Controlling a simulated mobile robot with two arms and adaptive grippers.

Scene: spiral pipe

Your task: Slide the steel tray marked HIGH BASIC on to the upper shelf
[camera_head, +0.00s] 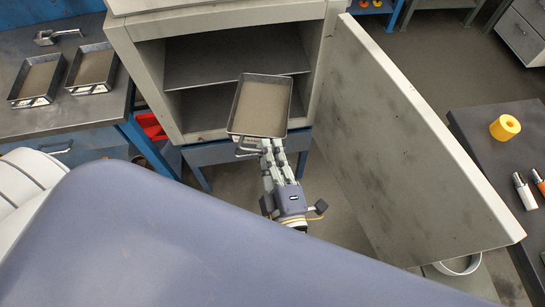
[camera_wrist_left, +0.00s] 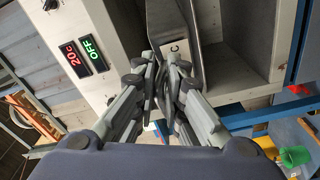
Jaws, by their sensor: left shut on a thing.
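A steel tray (camera_head: 262,106) with a grey-brown inside is held at the front of an open cabinet (camera_head: 150,75). Its far end overlaps the opening in the head view. My left gripper (camera_head: 268,150) is shut on the tray's near end, by the handle. In the left wrist view, the gripper (camera_wrist_left: 165,70) closes at the tray's edge (camera_wrist_left: 187,30), and a white label (camera_wrist_left: 176,50) shows only a "C". The upper shelf (camera_head: 225,66) looks bare where visible. The space below it is partly hidden by the tray. My right gripper is not in view.
The cabinet door (camera_head: 400,140) stands wide open on the right. Two similar trays (camera_head: 92,68) (camera_head: 38,80) lie on the left workbench (camera_head: 60,120). A yellow roll (camera_head: 505,127) stands on the right bench. A cabinet display (camera_wrist_left: 85,55) reads 20c and OFF.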

